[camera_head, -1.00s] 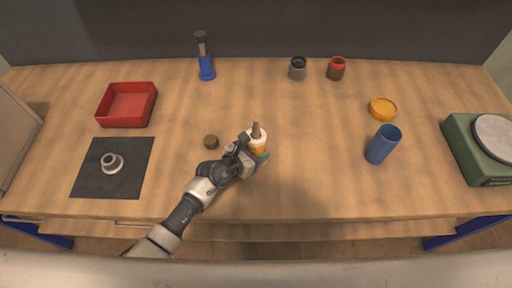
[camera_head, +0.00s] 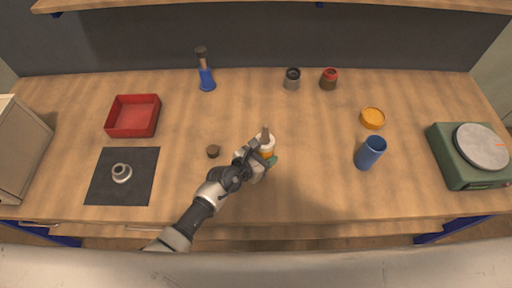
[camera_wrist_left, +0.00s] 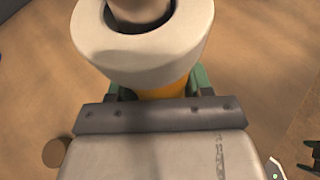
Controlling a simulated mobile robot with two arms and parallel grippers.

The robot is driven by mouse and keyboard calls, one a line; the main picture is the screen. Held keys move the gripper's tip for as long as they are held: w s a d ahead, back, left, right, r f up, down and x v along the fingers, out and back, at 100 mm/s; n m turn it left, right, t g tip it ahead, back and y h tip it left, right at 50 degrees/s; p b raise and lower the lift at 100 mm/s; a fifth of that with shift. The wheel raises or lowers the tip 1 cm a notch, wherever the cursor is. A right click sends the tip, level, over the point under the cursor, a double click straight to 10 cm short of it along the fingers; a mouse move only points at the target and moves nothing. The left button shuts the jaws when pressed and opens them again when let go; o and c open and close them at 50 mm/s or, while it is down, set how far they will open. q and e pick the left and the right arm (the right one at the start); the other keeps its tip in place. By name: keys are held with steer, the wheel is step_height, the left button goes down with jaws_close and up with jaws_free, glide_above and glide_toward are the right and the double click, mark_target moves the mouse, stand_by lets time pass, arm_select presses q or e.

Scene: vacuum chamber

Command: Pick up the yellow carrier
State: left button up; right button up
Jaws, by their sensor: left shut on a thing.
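The yellow carrier (camera_head: 266,153) has a white ring near its top and a grey-brown rod standing up out of it. My left gripper (camera_head: 262,158) is shut on it around its yellow body, near the middle of the bench. The left wrist view shows the carrier's white ring (camera_wrist_left: 143,47) close up, with the rod in its hole, and the yellow body between green finger parts. The carrier's lower end is hidden, so I cannot tell whether it touches the bench. My right gripper is not in view.
A small dark cap (camera_head: 213,151) lies left of the gripper. A red tray (camera_head: 133,131), black mat (camera_head: 98,188), blue holder (camera_head: 207,79), two jars, yellow dish (camera_head: 372,118), blue cup (camera_head: 370,153) and green scale (camera_head: 462,175) stand around. The bench between carrier and cup is clear.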

arm_select(q)
steer(key=s+d+r+p, duration=0.4)
steer(key=d+r+p, duration=0.1)
steer(key=d+p, duration=0.2)
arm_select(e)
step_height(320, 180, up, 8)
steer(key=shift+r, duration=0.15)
arm_select(q)
steer(key=shift+w+a+f+b, duration=0.45)
steer(key=shift+a+f+b, duration=0.3)
steer(key=shift+b, duration=0.15)
steer(key=shift+w+a+f+b, duration=0.4)
steer(key=shift+a+f+b, duration=0.35)
steer(key=shift+f+b, duration=0.1)
steer(key=shift+w+a+f+b, duration=0.45)
steer(key=shift+a+f+b, duration=0.3)
steer(key=shift+b, duration=0.15)
steer(key=shift+w+a+f+b, duration=0.55)
steer(key=shift+a+f+b, duration=0.35)
steer(key=shift+b, duration=0.25)
steer(key=shift+w+a+f+b, duration=0.55)
steer(key=shift+a+f+b, duration=0.35)
steer(key=shift+b, duration=0.25)
steer(key=shift+w+a+f+b, duration=0.55)
steer(key=shift+a+f+b, duration=0.35)
steer(key=shift+b, duration=0.25)
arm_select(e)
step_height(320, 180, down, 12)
arm_select(q)
steer(key=shift+r, duration=0.15)
